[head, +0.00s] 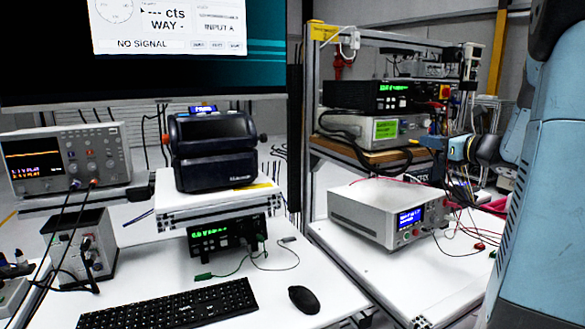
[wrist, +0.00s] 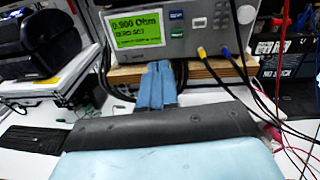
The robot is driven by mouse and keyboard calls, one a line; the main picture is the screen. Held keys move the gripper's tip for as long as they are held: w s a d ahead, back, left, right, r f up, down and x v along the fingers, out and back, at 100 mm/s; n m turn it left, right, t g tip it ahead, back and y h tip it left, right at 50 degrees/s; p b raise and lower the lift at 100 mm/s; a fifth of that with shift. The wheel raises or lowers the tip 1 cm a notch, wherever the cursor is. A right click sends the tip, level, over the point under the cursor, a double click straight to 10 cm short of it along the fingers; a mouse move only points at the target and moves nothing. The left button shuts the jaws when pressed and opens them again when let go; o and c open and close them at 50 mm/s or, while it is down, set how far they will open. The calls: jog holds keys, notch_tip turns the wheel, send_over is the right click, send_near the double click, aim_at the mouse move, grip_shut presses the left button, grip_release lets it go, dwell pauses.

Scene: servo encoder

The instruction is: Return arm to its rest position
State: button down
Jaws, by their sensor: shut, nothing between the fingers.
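My gripper (wrist: 157,68) shows in the wrist view as two blue fingers side by side, shut with nothing between them. Its fingertips show just in front of the wooden shelf edge below a grey meter (wrist: 165,28) with a green display. I cannot tell whether they touch the shelf. In the head view my blue arm fills the right edge, and the gripper end (head: 440,144) reaches left near the same meter (head: 372,131). The arm hides part of the right side.
A wooden shelf (head: 372,155) holds stacked instruments. Cables hang by the gripper. A white power supply (head: 365,215) stands on the right bench. A dark device (head: 212,150), an oscilloscope (head: 65,160), a keyboard (head: 170,305) and a mouse (head: 304,299) are on the left. Some white benchtop is clear.

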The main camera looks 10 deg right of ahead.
jog(key=s+a+f+n+g+y, duration=0.1)
jog(key=s+a+f+n+g, duration=0.3)
jog(key=s+a+n, duration=0.5)
jog(key=s+a+f+n+g, duration=0.1)
jog(key=s+a+n+g, duration=0.45)
jog(key=a, duration=0.65)
jog(key=s+f+n+h, duration=0.2)
jog(key=s+n+h, duration=0.2)
jog(key=s+n, duration=0.3)
jog(key=s+f+n+h, duration=0.2)
jog(key=s+n+h, duration=0.1)
jog(key=s+n, duration=0.4)
jog(key=shift+f+n+g+h, duration=0.35)
jog(key=shift+n+g+h, duration=0.1)
jog(key=shift+n, duration=0.6)
